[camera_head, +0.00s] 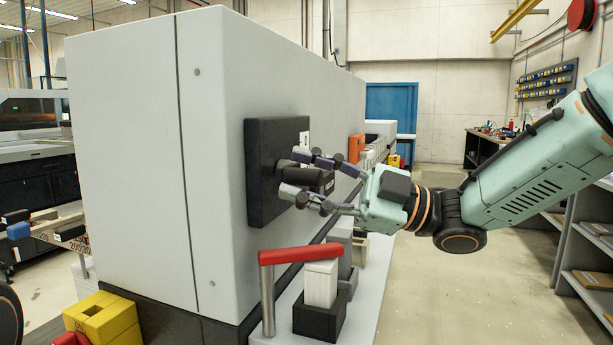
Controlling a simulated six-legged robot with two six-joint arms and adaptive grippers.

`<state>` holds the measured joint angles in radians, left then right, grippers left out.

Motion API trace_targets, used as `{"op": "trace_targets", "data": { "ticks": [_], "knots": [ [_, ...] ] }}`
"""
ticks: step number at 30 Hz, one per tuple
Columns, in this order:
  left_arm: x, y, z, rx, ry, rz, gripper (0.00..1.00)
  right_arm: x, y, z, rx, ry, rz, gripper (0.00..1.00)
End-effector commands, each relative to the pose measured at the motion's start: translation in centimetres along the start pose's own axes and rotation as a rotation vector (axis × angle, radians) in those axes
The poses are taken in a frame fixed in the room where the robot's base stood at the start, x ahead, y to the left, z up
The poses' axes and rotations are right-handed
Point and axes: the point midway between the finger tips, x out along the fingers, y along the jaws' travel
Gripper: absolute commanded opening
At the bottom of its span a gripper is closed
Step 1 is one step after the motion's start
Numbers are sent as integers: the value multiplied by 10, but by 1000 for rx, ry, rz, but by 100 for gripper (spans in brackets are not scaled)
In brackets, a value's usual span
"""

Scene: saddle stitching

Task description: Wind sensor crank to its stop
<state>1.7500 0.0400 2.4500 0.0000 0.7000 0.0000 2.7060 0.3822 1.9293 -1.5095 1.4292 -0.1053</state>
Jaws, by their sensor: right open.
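A black square plate (258,200) is mounted on the side of the large light grey machine (130,150). The dark sensor crank (318,180) stands out from this plate toward the right. My right gripper (294,174) reaches in from the right and is open, one finger above the crank's grip and one below it. The fingertips are close to the plate. I cannot tell whether the fingers touch the crank, and they hide part of it. My left gripper is not in view.
A red bar (300,255) on a metal post stands below the gripper, beside a white block in a black holder (320,318). A yellow block (102,318) is at the bottom left. The floor (460,290) at the right is clear, with shelves (590,250) beyond.

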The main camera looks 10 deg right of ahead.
Motion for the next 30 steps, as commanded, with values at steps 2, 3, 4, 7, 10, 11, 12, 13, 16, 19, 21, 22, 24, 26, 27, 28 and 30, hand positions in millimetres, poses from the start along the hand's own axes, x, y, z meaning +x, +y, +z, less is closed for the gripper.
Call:
{"op": "trace_targets", "data": {
  "ticks": [2, 3, 4, 7, 10, 11, 12, 13, 16, 19, 21, 22, 24, 26, 27, 28, 30],
  "knots": [
    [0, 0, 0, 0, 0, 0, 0, 0, 0, 0, 0, 0, 1, 45],
    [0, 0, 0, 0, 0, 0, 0, 0, 0, 0, 0, 0, 1, 45],
    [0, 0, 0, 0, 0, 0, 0, -1, 0, 0, 0, 0, 1, 45],
    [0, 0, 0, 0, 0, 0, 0, -6, 1, 0, 0, 1, 4, 45],
    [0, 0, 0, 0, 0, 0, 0, -16, 2, 0, 1, 1, 7, 45],
    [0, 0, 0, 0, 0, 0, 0, -20, 2, 0, 1, 2, 6, 45],
    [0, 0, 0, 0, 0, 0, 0, -26, 2, 0, 1, 2, 7, 45],
    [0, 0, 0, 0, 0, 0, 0, -30, 2, 0, 1, 2, 8, 45],
    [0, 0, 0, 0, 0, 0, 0, -42, 2, -1, 1, 3, 7, 45],
    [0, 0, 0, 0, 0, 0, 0, -55, 2, -1, 0, 3, 6, 45],
    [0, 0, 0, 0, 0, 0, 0, -64, 2, 0, 0, 2, 6, 45],
    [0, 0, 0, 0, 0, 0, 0, -67, 2, 0, 0, 2, 7, 45],
    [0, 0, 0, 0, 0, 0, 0, -76, 1, 0, 0, 2, 6, 45],
    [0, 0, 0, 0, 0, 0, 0, -83, 2, -1, -1, 3, 6, 45],
    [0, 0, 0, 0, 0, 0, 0, -88, 2, -1, -1, 3, 6, 45],
    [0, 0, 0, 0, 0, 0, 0, -91, 2, 0, 0, 3, 7, 45],
    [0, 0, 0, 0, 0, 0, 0, -99, 1, 0, -1, 2, 6, 45]
  ]
}}
